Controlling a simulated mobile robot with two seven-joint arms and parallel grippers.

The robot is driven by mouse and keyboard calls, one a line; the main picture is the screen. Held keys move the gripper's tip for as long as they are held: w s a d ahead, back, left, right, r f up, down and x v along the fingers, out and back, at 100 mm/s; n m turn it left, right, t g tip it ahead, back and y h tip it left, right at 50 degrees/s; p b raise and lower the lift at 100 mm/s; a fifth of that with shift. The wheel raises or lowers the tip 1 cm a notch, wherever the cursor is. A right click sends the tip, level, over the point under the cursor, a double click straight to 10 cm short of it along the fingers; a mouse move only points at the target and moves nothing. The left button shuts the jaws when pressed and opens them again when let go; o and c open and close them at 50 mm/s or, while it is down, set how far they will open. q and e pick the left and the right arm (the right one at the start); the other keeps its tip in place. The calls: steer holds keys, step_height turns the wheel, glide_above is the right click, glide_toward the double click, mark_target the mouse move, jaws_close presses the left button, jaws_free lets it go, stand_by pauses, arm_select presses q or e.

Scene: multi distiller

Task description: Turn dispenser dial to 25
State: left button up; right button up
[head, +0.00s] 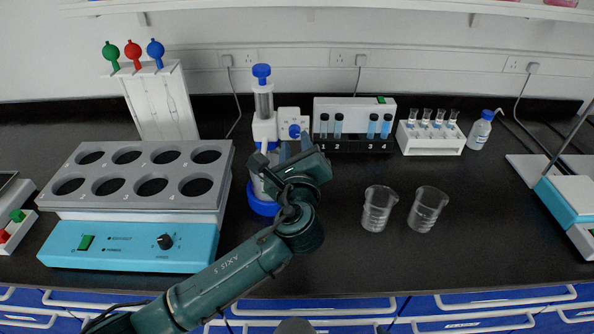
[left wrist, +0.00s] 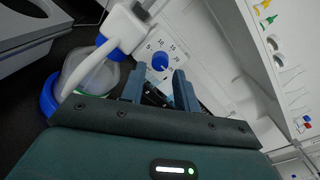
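The dispenser (head: 264,103) is a clear cylinder with a blue top knob on a white body, over a bottle with a blue base. Its white dial plate carries a round blue dial (head: 294,131). In the left wrist view the blue dial (left wrist: 160,62) shows with printed numbers around it; which number it points at is too small to tell. My left gripper (head: 295,147) is in front of the dispenser, close to the dial. In the left wrist view its fingers (left wrist: 158,88) are apart and empty, with the dial just beyond the tips. My right gripper is not in view.
A grey rack with round holes on a blue base (head: 130,246) stands left of my arm. Two glass beakers (head: 379,208) (head: 428,208) stand to the right. A vial box (head: 354,108) and a white tube rack (head: 431,140) stand behind.

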arm_select(q)
steer(key=s+b, duration=0.1)
steer(key=s, duration=0.9)
steer(key=shift+s+d+r, duration=0.15)
steer(key=shift+r, duration=0.05)
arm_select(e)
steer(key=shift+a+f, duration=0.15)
